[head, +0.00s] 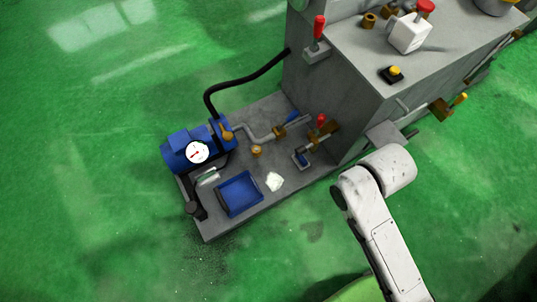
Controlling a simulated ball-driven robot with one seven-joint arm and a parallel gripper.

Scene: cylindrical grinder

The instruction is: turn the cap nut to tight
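I cannot single out the cap nut with certainty. A small brass fitting (256,151) stands upright on the grey base plate, beside the blue pump unit (183,152). Another brass piece (227,134) sits on the pump's right side, where a grey bent pipe (255,136) starts. A brass fitting (280,132) joins the far end of that pipe. These parts are too small to show whether any is loose. My white arm reaches in from the lower right, but my gripper is not visible.
The grey machine body (325,108) rises behind the base plate (226,222). A black hose (235,84) arches over. Green floor is clear at left.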

